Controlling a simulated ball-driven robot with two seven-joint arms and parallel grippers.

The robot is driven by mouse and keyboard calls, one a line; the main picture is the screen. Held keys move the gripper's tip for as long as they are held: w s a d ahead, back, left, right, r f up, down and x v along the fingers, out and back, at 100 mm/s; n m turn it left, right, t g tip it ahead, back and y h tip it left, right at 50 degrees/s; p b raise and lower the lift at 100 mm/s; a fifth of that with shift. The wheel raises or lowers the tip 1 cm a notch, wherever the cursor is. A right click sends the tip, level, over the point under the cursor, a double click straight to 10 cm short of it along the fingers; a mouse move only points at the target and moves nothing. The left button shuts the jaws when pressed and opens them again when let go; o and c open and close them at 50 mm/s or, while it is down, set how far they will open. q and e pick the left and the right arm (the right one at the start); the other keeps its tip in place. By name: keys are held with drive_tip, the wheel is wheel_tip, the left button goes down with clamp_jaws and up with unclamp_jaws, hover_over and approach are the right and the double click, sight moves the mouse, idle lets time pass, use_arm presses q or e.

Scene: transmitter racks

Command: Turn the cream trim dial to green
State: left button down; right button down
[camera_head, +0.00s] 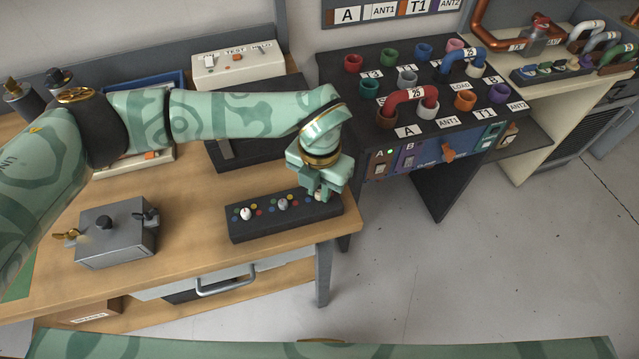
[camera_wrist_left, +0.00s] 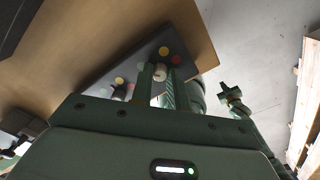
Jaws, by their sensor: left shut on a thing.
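A dark trim panel (camera_head: 262,226) lies near the front right edge of the wooden bench, with three dials and coloured dots around each. The cream dial (camera_head: 320,196) is the rightmost one, mostly covered by my left gripper (camera_head: 324,192). A white dial (camera_head: 247,213) is at the left and a grey dial (camera_head: 283,204) in the middle. In the left wrist view the cream dial (camera_wrist_left: 159,74) sits between the fingers of my left gripper (camera_wrist_left: 160,85), which is shut on it. Red and yellow dots show beyond it. I cannot tell which dot its pointer faces. My right gripper is out of view.
A grey box (camera_head: 118,240) with knobs stands left of the panel. A white test-hold box (camera_head: 238,66) stands at the back. A dark patch rack (camera_head: 385,70) with red and blue links is at the right. The floor in front of it is clear.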

sight(320, 192)
use_arm(q)
drive_tip(key=shift+r, duration=0.1)
idle(0.5)
drive_tip(key=c, duration=1.3)
unclamp_jaws()
drive_tip(key=shift+c, duration=0.2)
wheel_tip(320, 192, up, 16)
drive_tip(key=p, duration=0.1)
drive_tip(key=shift+r, duration=0.15)
